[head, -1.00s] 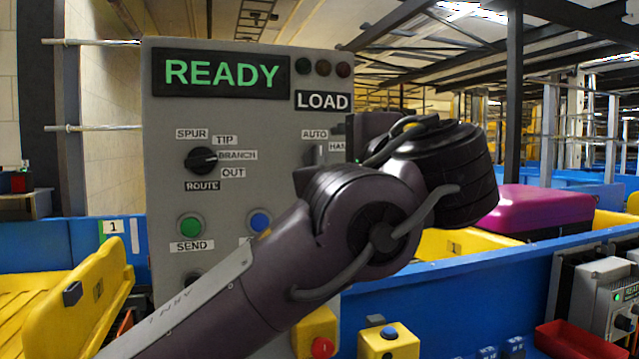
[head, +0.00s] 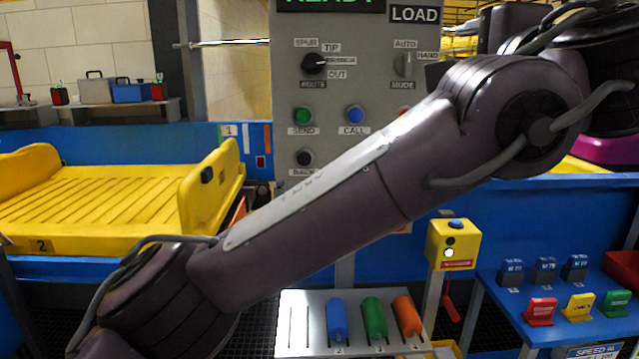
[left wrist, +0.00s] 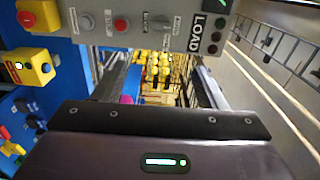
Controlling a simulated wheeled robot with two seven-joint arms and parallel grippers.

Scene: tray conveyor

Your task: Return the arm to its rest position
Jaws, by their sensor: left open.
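My left arm crosses the head view from the lower left to the upper right, in front of the grey control panel (head: 290,215). Its gripper is not clearly seen there, at or past the upper right edge. In the left wrist view my left gripper (left wrist: 148,85) is open, with nothing between its two dark fingers. The panel (left wrist: 105,40) shows sideways beyond the fingers, with its LOAD sign and mode knob. My right gripper is in neither view.
A yellow slatted tray (head: 110,210) sits on the blue conveyor at left. A yellow button box (head: 450,245) stands right of the panel. Below is a rack (head: 300,325) with blue, green and orange handles. A side table (head: 490,310) holds coloured blocks. A magenta case (head: 608,150) is at right.

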